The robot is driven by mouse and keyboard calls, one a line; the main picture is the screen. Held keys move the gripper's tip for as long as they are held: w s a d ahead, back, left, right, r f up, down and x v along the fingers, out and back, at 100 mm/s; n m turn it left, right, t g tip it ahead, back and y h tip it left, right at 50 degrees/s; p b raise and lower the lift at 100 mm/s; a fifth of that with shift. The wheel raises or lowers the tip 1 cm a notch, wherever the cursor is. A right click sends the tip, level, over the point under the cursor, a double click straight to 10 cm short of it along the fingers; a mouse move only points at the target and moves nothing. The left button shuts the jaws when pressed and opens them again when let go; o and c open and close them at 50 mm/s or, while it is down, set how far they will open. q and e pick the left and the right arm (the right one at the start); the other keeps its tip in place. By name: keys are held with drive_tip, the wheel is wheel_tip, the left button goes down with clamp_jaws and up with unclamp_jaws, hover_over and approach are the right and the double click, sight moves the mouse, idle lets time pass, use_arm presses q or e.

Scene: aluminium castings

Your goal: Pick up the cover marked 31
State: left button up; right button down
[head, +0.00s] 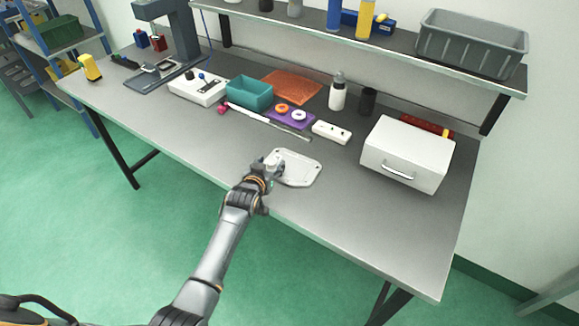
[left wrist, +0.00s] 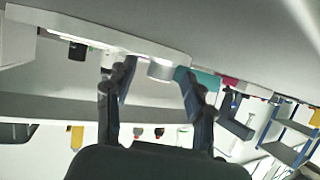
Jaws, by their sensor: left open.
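A flat, pale aluminium cover (head: 300,170) with rounded corners lies on the grey bench near its front edge. No number can be read on it. My left gripper (head: 268,169) is at the cover's left end and hides part of it. In the left wrist view the cover (left wrist: 85,36) is seen edge-on, with a short round boss (left wrist: 160,69) on it. The boss appears between the open fingers of my left gripper (left wrist: 156,73); I cannot tell whether they touch it. My right gripper is not in view.
A white drawer box (head: 405,155) stands right of the cover. A shelf (head: 400,45) overhangs the back. The bench's front right is clear.

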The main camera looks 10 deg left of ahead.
use_arm(q)
clamp_jaws()
drive_tip(key=shift+r, duration=0.15)
